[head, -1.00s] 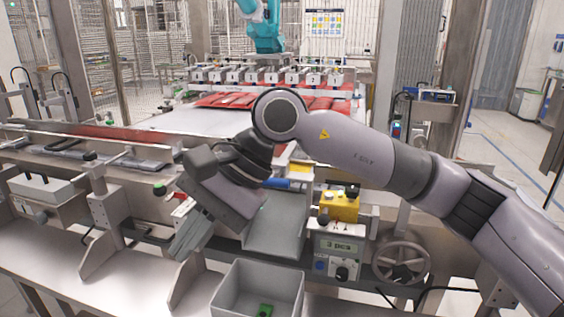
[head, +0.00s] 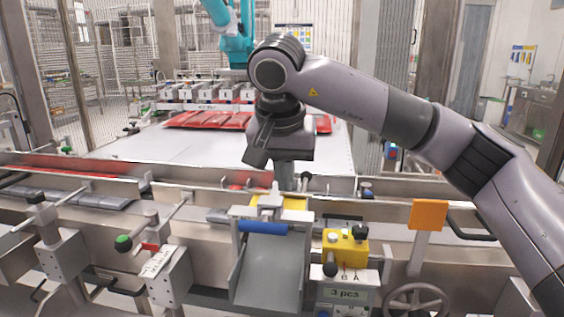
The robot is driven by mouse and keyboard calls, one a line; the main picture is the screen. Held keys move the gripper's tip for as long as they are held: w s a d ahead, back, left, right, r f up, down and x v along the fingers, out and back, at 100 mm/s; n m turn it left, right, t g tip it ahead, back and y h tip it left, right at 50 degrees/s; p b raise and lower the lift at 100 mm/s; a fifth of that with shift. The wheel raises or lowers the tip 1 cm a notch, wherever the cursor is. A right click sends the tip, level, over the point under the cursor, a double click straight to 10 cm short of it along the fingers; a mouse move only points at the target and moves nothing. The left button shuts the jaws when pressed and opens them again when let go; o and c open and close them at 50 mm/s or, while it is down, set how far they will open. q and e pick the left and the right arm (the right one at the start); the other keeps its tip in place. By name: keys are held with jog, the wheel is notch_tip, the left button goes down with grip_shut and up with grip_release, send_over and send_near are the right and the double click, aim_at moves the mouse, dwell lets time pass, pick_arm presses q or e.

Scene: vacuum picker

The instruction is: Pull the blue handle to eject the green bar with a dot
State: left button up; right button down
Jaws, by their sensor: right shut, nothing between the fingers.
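The blue handle (head: 263,227) is a short blue horizontal bar across the top of the grey sloping chute (head: 268,275), at the front of the machine. My right gripper (head: 285,178) points down just above and behind the blue handle in the picture. Its jaws are shut and empty, and it looks apart from the handle. The lower fingers partly blend with the metal behind the chute. No green bar with a dot can be made out now. My left gripper is not in view.
A yellow control box (head: 345,248) with a black knob stands right of the chute, above a "3 pcs" display (head: 345,294). An orange plate (head: 428,215) and a handwheel (head: 415,303) are further right. Red packs (head: 208,120) lie on the white conveyor behind.

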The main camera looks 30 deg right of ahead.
jog(key=x, duration=0.4)
jog(key=shift+s+a+f, duration=0.15)
jog(key=shift+s+a, duration=0.3)
jog(key=shift+s, duration=0.1)
jog(key=shift+s+a+f, duration=0.15)
jog(key=shift+s+a, duration=0.3)
jog(key=shift+s, duration=0.1)
jog(key=shift+s+a+f, duration=0.15)
jog(key=shift+s+a, duration=0.15)
jog(key=shift+s, duration=0.15)
jog(key=shift+p, duration=0.3)
